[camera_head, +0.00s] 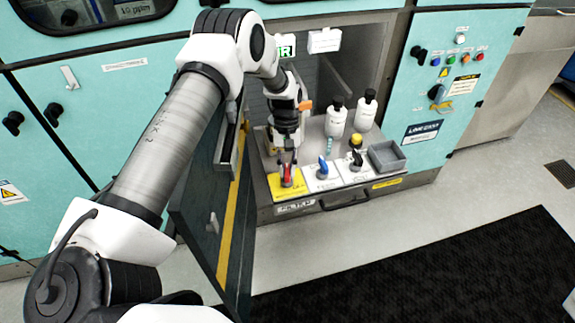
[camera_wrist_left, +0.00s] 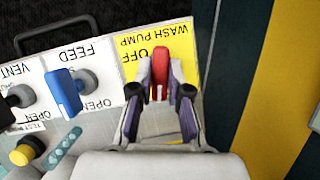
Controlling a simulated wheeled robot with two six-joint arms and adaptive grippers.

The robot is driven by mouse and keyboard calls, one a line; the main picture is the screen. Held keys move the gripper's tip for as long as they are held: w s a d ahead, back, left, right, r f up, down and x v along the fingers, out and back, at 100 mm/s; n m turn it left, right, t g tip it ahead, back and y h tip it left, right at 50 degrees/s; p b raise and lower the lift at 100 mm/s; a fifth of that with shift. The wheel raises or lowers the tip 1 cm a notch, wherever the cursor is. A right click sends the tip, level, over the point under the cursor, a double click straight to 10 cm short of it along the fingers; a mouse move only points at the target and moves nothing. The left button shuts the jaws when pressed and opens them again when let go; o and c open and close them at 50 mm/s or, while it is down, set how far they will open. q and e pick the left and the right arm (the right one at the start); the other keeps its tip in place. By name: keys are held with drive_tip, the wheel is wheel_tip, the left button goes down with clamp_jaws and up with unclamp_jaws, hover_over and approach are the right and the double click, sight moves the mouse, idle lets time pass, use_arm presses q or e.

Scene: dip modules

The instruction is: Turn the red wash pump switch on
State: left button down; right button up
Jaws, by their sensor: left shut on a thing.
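The red wash pump switch (camera_head: 287,174) stands on a yellow plate (camera_head: 291,194) at the left of the recessed panel. In the left wrist view, the red handle (camera_wrist_left: 160,65) is between my fingertips, with "WASH PUMP" and "OFF" printed on the yellow plate (camera_wrist_left: 184,45) beside it. The handle lies roughly along my fingers. My left gripper (camera_head: 287,160) comes down from above and is shut on the red handle. The fingers partly hide the plate's lower part in the wrist view. My right gripper is not in view.
The blue feed handle (camera_head: 323,168) and black vent handle (camera_head: 356,160) stand to the right. A yellow-capped item (camera_head: 356,141), white bottles (camera_head: 336,118) and a grey tray (camera_head: 386,157) are also there. The open cabinet door (camera_head: 212,220) stands close left of the panel.

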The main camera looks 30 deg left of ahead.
use_arm(q)
drive_tip(key=shift+n+t+h+p, duration=0.35)
drive_tip(key=shift+n+t, duration=0.15)
drive_tip(key=shift+n, duration=0.8)
drive_tip(key=c, duration=1.1)
unclamp_jaws()
drive_tip(key=v, duration=1.2)
